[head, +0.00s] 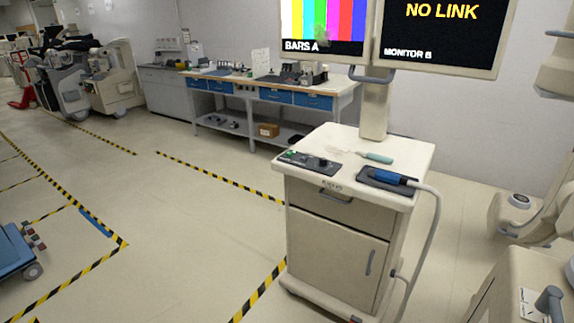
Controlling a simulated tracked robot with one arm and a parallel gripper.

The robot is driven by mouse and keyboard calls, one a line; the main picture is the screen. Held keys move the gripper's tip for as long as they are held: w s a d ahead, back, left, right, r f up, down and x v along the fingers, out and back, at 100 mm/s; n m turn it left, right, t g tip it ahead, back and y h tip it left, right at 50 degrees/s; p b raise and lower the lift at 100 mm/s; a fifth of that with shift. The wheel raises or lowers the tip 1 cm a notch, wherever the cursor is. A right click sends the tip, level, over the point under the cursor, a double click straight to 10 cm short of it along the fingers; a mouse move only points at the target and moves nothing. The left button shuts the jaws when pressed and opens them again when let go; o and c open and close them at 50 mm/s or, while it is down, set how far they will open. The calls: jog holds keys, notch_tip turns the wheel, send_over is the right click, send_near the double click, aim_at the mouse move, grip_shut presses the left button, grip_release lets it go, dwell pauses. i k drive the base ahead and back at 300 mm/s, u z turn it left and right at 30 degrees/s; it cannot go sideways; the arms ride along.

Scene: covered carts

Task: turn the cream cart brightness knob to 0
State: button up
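A cream cart (333,235) stands right of the middle, with a drawer and a door in its front. A dark control panel (302,160) lies at the left of its top. Small knob-like parts and a green spot show on the panel, but they are too small to read a setting. Two screens rise on a post behind the top: the left one (322,25) shows colour bars and "BARS A", the right one (440,35) shows "NO LINK" and "MONITOR B". My gripper is not in view.
A blue handpiece (393,177) with a cable rests in a dark holder at the cart top's right. A teal-handled tool (376,157) lies behind. Cream equipment (520,285) stands close at right. A workbench (270,88) is behind. Open floor (170,230) lies left.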

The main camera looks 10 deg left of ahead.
aim_at(322, 161)
jog(key=z, duration=0.1)
jog(key=k, duration=0.85)
jog(key=u, duration=0.2)
jog(key=i, duration=3.5)
